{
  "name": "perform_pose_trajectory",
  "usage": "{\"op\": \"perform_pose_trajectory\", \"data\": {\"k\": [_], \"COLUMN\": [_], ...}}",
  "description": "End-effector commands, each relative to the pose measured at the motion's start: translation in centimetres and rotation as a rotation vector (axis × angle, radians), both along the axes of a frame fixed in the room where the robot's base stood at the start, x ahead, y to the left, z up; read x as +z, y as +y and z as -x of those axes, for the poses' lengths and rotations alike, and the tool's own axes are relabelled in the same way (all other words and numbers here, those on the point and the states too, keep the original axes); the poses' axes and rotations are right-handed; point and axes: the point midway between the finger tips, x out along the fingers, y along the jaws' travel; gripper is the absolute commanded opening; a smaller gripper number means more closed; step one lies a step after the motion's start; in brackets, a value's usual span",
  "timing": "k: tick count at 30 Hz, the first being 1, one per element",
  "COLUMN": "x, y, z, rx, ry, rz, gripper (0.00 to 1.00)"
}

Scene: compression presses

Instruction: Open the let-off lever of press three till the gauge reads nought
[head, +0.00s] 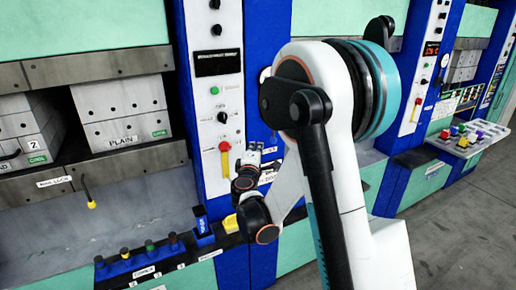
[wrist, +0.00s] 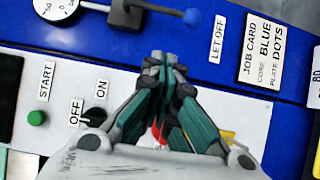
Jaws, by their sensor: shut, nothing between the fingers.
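The let-off lever (wrist: 160,10) is a black arm on a dark block, ending in a blue knob. It lies at the top of the wrist view, beside the LET OFF label (wrist: 217,38). The round white gauge (wrist: 57,8) is cut off at the top left corner; its reading is not clear. My gripper (wrist: 165,60) is shut and empty, its tips below the lever in the picture and apart from the knob. In the head view my gripper (head: 256,150) is in front of the blue column, right of a red and yellow lever (head: 225,158). No press number is readable.
The white panel holds a green START button (wrist: 37,118) and a black OFF/ON switch (wrist: 93,118). A JOB CARD (wrist: 261,50) is fixed on the blue. Grey floor (head: 470,210) is open at right.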

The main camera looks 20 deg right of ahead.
Motion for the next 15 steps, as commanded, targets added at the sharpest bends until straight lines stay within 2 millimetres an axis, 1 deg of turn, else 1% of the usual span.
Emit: {"op": "perform_pose_trajectory", "data": {"k": [3, 11, 15], "x": [-0.1, -0.1, -0.1], "y": [-1.3, -4.0, -6.1], "z": [-2.1, -6.3, -6.7], "rx": [-0.002, -0.002, -0.003], "ry": [0.0, 0.0, 0.0], "rz": [0.0, 0.0, 0.0], "gripper": [0.0, 0.0, 0.0]}}
